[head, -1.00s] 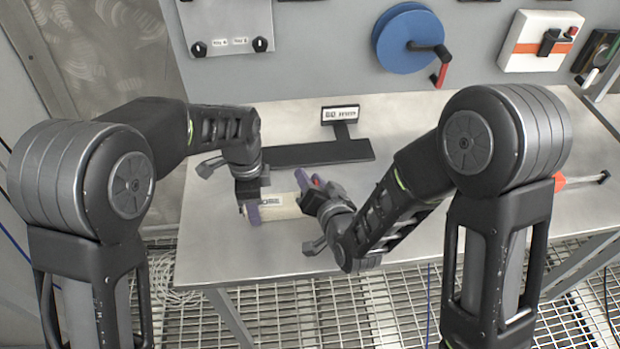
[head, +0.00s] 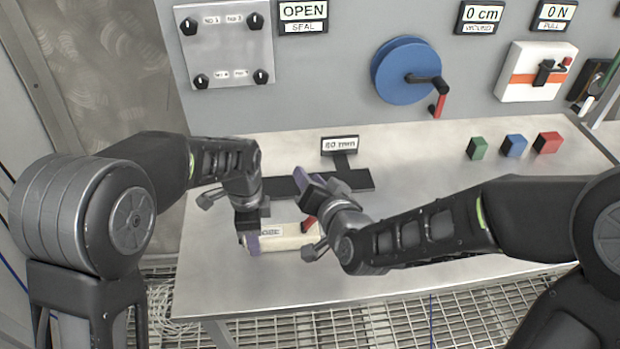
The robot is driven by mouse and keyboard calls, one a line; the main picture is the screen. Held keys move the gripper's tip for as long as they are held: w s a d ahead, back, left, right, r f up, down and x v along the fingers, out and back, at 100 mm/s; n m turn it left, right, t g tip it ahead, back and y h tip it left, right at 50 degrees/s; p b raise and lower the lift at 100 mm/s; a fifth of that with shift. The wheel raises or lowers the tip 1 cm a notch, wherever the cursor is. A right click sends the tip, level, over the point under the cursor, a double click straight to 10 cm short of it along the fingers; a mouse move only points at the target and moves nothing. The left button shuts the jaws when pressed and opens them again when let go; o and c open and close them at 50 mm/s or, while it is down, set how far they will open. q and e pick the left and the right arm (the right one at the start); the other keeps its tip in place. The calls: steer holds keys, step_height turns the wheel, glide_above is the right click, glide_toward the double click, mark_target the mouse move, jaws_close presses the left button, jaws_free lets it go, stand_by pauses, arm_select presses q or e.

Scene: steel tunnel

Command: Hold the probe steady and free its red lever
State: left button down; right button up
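The probe (head: 285,242) is a cream cylinder with a partly covered white label, lying on the steel table. Its red lever (head: 308,223) shows near its right end, partly behind my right wrist. My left gripper (head: 250,232) reaches down over the probe's left end, with a purple finger pad against its near side; the far finger is hidden. My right gripper (head: 304,181) is beyond and above the probe, clear of the lever, its purple-padded fingers pointing up and left. I see nothing between them, but their gap is unclear.
A dark bracket (head: 360,179) with an "80 mm" sign (head: 340,145) stands behind the probe. Green (head: 477,148), blue (head: 514,145) and red (head: 548,143) blocks sit at the back right. The panel has a blue wheel (head: 398,68) and an "OPEN SEAL" sign (head: 303,12).

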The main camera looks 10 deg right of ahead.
stand_by(0.3)
arm_select(q)
steer(key=c, duration=0.7)
jaws_free()
step_height(320, 180, up, 12)
steer(key=shift+s, duration=0.1)
